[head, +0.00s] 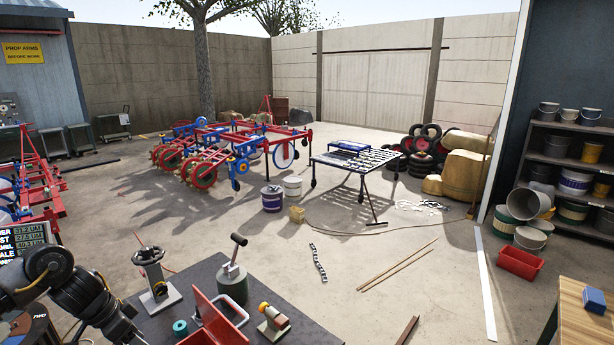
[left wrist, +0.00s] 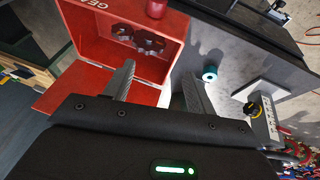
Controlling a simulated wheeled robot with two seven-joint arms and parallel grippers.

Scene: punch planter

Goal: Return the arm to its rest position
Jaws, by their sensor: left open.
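My left arm comes in from the lower left of the head view, over the left side of the dark workbench (head: 283,325). My left gripper (left wrist: 158,82) is open in the left wrist view, with nothing between its two fingers. Beyond the fingers is an open red box (left wrist: 90,45) with dark gear-like discs (left wrist: 140,40) in it. The red box (head: 218,318) also shows on the bench in the head view. The gripper's tips are hidden or cut off in the head view. My right gripper is in neither view.
On the bench stand a handwheel device (head: 153,268), a dark cylinder with a black-knobbed lever (head: 233,280), a teal roll (head: 180,328) and a brass-topped piece (head: 272,318). Open concrete floor lies beyond, with a red-blue planter frame (head: 225,150).

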